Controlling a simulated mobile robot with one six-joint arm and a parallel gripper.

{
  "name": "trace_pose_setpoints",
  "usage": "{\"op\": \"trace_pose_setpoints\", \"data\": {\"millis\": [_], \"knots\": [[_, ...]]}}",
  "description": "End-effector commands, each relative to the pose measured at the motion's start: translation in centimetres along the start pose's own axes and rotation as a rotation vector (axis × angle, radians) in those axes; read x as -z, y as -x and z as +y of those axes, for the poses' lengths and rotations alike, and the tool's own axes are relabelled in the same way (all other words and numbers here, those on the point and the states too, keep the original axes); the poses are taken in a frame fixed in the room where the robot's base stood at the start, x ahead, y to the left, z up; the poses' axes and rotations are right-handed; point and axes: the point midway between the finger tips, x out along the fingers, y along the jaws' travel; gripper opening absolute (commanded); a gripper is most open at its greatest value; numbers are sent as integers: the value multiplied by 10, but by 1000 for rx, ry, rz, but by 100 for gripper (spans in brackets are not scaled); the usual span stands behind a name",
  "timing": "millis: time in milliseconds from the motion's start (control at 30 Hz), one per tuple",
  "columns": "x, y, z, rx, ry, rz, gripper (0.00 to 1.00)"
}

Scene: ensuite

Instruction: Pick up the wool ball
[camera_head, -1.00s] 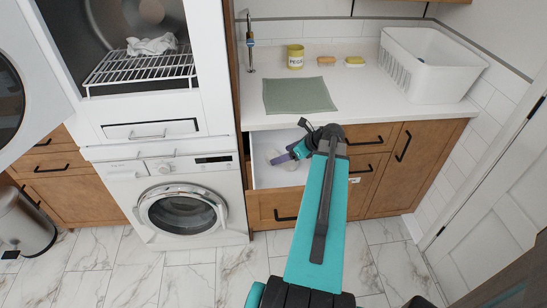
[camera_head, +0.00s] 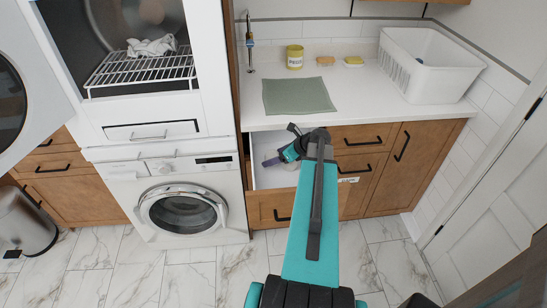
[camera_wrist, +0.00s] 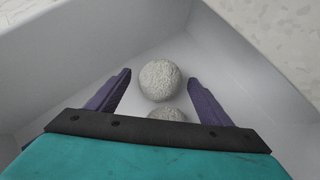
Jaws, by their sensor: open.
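Two pale grey, rough-surfaced wool balls lie in the white open drawer. In the wrist view one wool ball (camera_wrist: 160,80) sits between and slightly beyond my two purple fingertips. The other wool ball (camera_wrist: 167,115) is nearer and mostly hidden behind the dark bar of my gripper. My gripper (camera_wrist: 160,84) is open, with a gap on each side of the far ball. In the head view my gripper (camera_head: 272,162) reaches down into the drawer (camera_head: 270,180), and the balls there are mostly hidden.
The drawer's walls (camera_wrist: 75,60) rise close around the gripper. Above is the white counter with a green cloth (camera_head: 298,95), a yellow tin (camera_head: 295,57), two soap bars and a white basket (camera_head: 425,65). A washing machine (camera_head: 182,205) stands to the left.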

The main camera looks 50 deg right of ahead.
Motion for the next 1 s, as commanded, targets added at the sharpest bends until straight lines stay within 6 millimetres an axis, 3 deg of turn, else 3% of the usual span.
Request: {"op": "trace_pose_setpoints", "data": {"millis": [333,600,1000], "knots": [[0,0,0,0,1,0,73],[-1,0,0,-1,1,0,29],[-3,2,4,-2,2,0,29]]}}
